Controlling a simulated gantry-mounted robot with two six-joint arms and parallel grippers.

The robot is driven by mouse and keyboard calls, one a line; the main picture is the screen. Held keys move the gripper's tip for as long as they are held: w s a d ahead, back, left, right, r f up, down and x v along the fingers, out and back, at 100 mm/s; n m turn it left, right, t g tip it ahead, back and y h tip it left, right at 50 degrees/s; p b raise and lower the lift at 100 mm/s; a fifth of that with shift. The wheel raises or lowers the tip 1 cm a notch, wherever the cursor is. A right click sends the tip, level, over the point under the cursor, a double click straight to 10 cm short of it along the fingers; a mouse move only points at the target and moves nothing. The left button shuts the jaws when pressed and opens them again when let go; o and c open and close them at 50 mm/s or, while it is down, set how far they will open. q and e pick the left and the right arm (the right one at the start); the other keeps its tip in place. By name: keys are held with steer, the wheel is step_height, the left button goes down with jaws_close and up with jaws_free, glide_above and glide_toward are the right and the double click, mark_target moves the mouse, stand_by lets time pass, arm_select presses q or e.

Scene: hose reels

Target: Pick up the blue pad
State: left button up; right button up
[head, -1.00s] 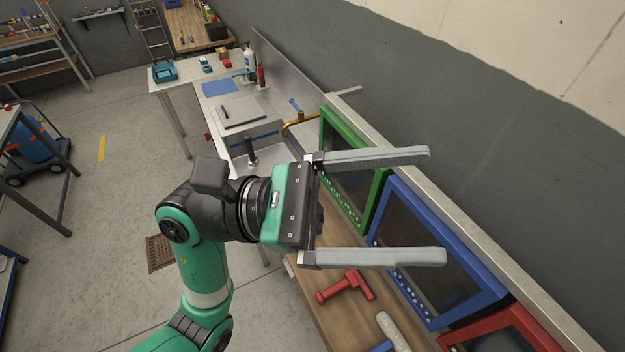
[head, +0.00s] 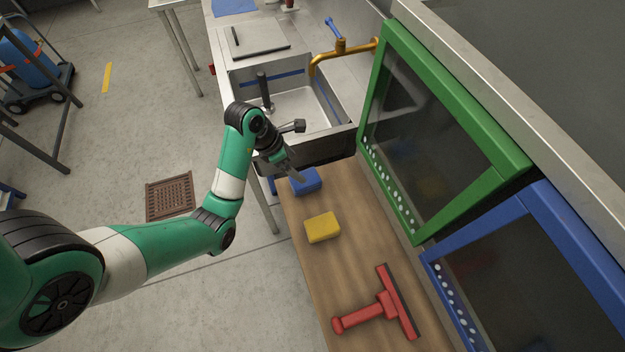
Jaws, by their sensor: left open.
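The blue pad (head: 308,184) lies on the wooden bench top, close to the near side of the sink. My left gripper (head: 298,174) is directly over or beside its upper left part, with the fingers pointing down toward it. The gripper is open. The fingers look small and overlap the pad in this view, so I cannot tell whether they touch it. My right gripper is not in view.
A yellow sponge (head: 322,228) and a red squeegee (head: 383,307) lie nearer on the bench. The steel sink (head: 310,108) with a brass tap (head: 340,50) is beyond. Green (head: 495,150) and blue (head: 540,205) framed panels stand along the right.

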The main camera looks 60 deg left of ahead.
mark_target(298, 182)
arm_select(q)
steer(key=shift+s+f+b, duration=0.2)
steer(key=shift+s+f, duration=0.15)
steer(key=shift+f, duration=0.25)
steer(key=shift+s+f+b, duration=0.15)
steer(key=shift+s+f, duration=0.15)
steer(key=shift+f, duration=0.3)
steer(key=shift+n, duration=0.3)
steer(key=b+x, duration=0.6)
steer(key=b, duration=0.1)
steer(key=shift+a+f, duration=0.25)
steer(key=shift+a, duration=0.15)
steer(key=shift+r, duration=0.1)
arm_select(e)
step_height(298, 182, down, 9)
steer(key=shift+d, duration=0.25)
arm_select(q)
steer(key=b+x, duration=0.5)
steer(key=shift+s+a, duration=0.2)
steer(key=shift+w, duration=0.1)
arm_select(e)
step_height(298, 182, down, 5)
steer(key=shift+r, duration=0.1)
